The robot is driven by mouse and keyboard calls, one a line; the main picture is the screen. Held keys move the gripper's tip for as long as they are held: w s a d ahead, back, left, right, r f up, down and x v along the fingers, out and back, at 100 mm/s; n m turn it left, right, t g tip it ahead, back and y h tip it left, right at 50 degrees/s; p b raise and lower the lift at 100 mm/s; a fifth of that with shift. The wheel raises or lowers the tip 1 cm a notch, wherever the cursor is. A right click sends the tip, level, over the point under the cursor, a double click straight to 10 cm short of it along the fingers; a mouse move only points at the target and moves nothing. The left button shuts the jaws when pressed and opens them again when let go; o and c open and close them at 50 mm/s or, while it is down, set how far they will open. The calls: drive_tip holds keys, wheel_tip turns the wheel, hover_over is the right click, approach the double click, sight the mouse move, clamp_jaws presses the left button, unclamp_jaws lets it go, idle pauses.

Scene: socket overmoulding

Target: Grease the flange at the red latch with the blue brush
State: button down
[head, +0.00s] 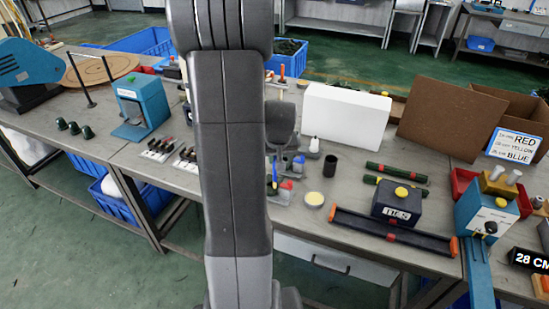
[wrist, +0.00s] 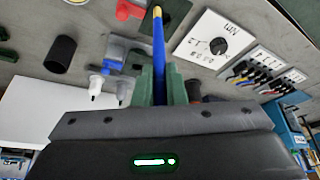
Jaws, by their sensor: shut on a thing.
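My gripper (wrist: 163,86) is shut on the blue brush (wrist: 158,50), whose pale yellow end points away from the jaws. The brush also shows in the head view (head: 275,176), just right of my arm and roughly upright. The red latch (wrist: 127,10) is at the top of the wrist view, left of the brush tip and apart from it in the picture. A red part at the same place shows in the head view (head: 286,186). The flange surface at the latch is too small to make out. My arm hides much of the gripper in the head view.
A grey fixture with blue parts (wrist: 112,56) and white-tipped bottles stands left of the brush. A black cup (wrist: 60,54) is further left. A round yellow-topped tin (head: 314,199) sits near the table's front edge. A white dial panel (wrist: 213,40) is right of the brush.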

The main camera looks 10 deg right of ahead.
drive_tip(key=shift+s+a, duration=0.35)
drive_tip(key=shift+s, duration=0.2)
drive_tip(key=shift+w+d, duration=0.1)
drive_tip(key=shift+w+d+b, duration=0.35)
drive_tip(key=shift+w+b, duration=0.05)
drive_tip(key=shift+w, duration=0.2)
drive_tip(key=shift+s, duration=0.1)
